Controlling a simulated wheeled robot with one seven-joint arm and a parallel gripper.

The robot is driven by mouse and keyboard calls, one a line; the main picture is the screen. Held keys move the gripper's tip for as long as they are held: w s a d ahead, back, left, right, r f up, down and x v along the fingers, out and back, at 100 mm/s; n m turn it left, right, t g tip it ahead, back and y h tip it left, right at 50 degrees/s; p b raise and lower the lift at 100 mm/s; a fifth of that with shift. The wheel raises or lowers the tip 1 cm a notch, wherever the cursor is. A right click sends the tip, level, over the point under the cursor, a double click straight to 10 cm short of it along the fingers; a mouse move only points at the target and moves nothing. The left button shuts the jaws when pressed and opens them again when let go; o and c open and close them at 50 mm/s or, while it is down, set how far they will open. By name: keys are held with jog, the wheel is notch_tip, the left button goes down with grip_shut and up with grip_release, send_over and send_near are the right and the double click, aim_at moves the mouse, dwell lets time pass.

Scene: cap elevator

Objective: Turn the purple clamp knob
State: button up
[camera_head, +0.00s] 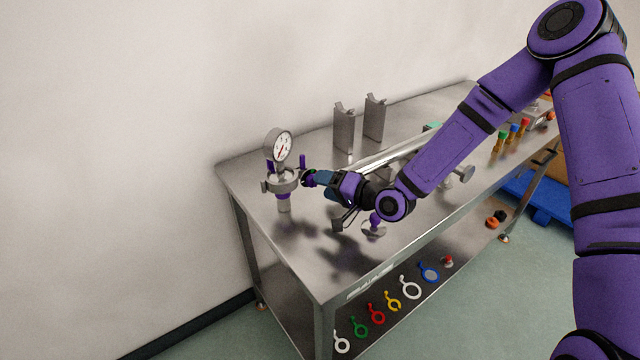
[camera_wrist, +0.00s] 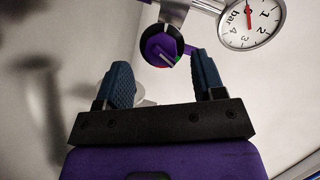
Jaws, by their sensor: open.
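In the head view my gripper (camera_head: 316,178) points left at the gauge's clamp fitting (camera_head: 283,182) and hides most of the knob there. I cannot tell whether a finger touches the knob.
The white pressure gauge (camera_head: 283,147) stands above the fitting, close to my fingers; it also shows in the wrist view (camera_wrist: 250,22). A purple-handled valve (camera_head: 374,226) stands below my wrist. Two metal holders (camera_head: 344,129) stand behind on the steel table (camera_head: 318,262).

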jog(key=v, duration=0.8)
jog(key=s+d+r+n+g+h, duration=0.1)
jog(key=s+d+r+n+h, duration=0.15)
jog(key=d+r+h, duration=0.45)
jog(key=s+d+r+n+g+h, duration=0.1)
jog(key=s+d+r+h, duration=0.2)
jog(key=d+r+h, duration=0.5)
jog(key=s+d+r+g+y, duration=0.1)
jog(key=s+d+r, duration=0.1)
jog(key=s+r, duration=0.5)
jog(key=s+d+r+m+g+y, duration=0.1)
jog(key=s+r, duration=0.6)
jog(key=s, duration=0.9)
jog(key=shift+d+r, duration=0.15)
jog(key=shift+d, duration=0.75)
